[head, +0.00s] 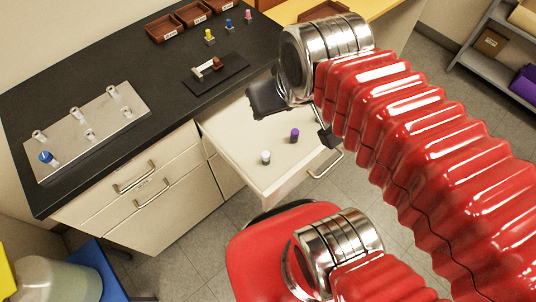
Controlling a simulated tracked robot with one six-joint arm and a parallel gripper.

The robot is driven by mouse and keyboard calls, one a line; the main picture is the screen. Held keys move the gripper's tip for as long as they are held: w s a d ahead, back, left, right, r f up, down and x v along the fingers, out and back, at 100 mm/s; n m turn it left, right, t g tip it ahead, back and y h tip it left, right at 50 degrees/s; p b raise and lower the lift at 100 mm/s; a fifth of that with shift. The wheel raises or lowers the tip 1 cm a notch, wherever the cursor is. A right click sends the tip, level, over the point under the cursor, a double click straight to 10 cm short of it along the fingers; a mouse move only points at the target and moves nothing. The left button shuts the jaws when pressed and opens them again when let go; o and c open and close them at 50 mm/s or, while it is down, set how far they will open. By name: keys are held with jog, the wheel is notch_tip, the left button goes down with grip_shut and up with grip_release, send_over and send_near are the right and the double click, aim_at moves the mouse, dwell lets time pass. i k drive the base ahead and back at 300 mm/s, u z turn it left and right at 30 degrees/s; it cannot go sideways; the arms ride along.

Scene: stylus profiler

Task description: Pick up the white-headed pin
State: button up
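The white-headed pin (265,157) stands upright in the open drawer (268,181), near its front left. A purple-headed pin (294,135) stands behind it to the right in the same drawer. My gripper (268,99) shows only partly, as dark parts beside and below the silver end of my arm. It is up and behind the white-headed pin in the picture, apart from it. My arm hides much of the gripper, so its fingertips and anything between them are not clear.
A metal plate (60,155) with several posts, one blue-topped, lies on the black worktop (165,80). Brown trays (160,29) and yellow, blue and pink pins stand at the back. A dark stand (215,75) is mid-worktop. A red seat (255,255) is before the drawer.

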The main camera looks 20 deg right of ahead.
aim_at(266, 155)
jog(key=k, duration=1.3)
jog(key=u, duration=0.25)
jog(key=i, duration=0.6)
jog(key=u, duration=0.65)
jog(key=i, duration=0.6)
jog(key=u, duration=0.2)
